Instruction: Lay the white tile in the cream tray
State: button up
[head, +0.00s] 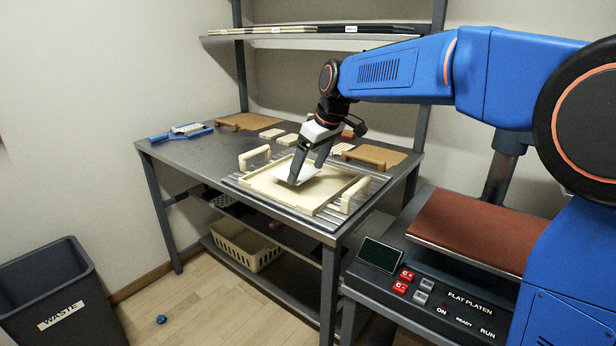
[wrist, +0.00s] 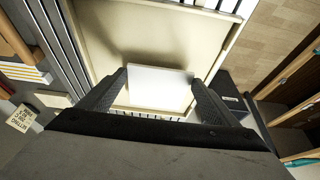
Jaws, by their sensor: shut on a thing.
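The white tile (wrist: 160,88) is between the two fingers of my gripper (wrist: 158,95) in the wrist view. In the head view my gripper (head: 306,172) is shut on the tile (head: 310,174), with one finger in front of part of it. The tile is over the inside of the cream tray (head: 322,204). I cannot tell whether it touches the tray floor. The tray has a raised rim and a cream handle at each end, and it stands on a slatted metal rack. The wrist view also shows the tray (wrist: 205,30) beyond the tile.
Several pale tiles (head: 272,133) lie behind the tray, near brown boards (head: 375,155). A blue tool (head: 181,132) lies at the bench's left. The flat platen press (head: 470,235) stands at right, a waste bin (head: 62,290) on the floor at left. The bench's left front is clear.

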aim_at(309, 176)
jog(key=shift+f, duration=1.45)
jog(key=shift+f, duration=0.1)
jog(key=o, duration=1.1)
jog(key=v, duration=1.2)
